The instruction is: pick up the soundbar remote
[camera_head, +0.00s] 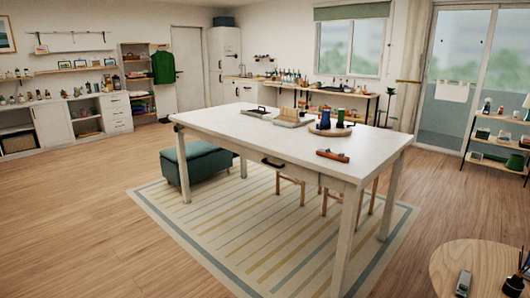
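I cannot make out a thing that is surely the soundbar remote. A small grey block-like object (463,283) lies on the round wooden table (485,257) at the bottom right; it is too small to name. A reddish-brown elongated object (332,155) lies near the front right edge of the long white table (235,122). Neither of my grippers is in view.
The white table also bears a tray (257,112), a light box-like item (293,112) and a blue cup (325,119). Stools and a green ottoman (197,162) stand at the striped rug (240,231). Wooden floor (85,215) is clear at left.

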